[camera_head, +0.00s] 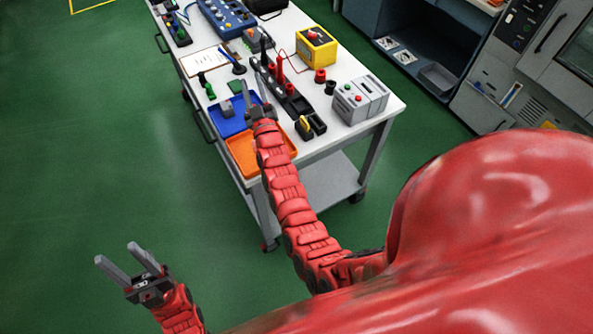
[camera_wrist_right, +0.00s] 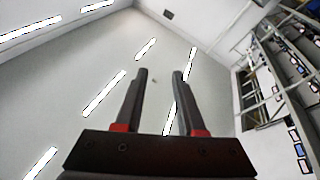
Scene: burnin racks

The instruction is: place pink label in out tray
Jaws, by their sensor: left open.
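I cannot make out a pink label in either view. On the cart's near end lie a blue tray (camera_head: 222,126) with a small grey item in it and an orange tray (camera_head: 236,145) in front of it. No marking shows which is the out tray. My right gripper (camera_head: 253,88) is above the cart by the blue tray, its arm partly hiding both trays. In the right wrist view its fingers (camera_wrist_right: 159,75) are apart, with nothing between them and ceiling lights behind. My left gripper (camera_head: 115,252) is open and empty over the green floor at lower left.
The white cart (camera_head: 345,133) also holds a grey box with buttons (camera_head: 360,99), a yellow device (camera_head: 316,47), a black holder with red parts (camera_head: 285,90), a clipboard (camera_head: 203,61) and a blue panel (camera_head: 227,15). Cabinets stand at upper right. The floor at left is clear.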

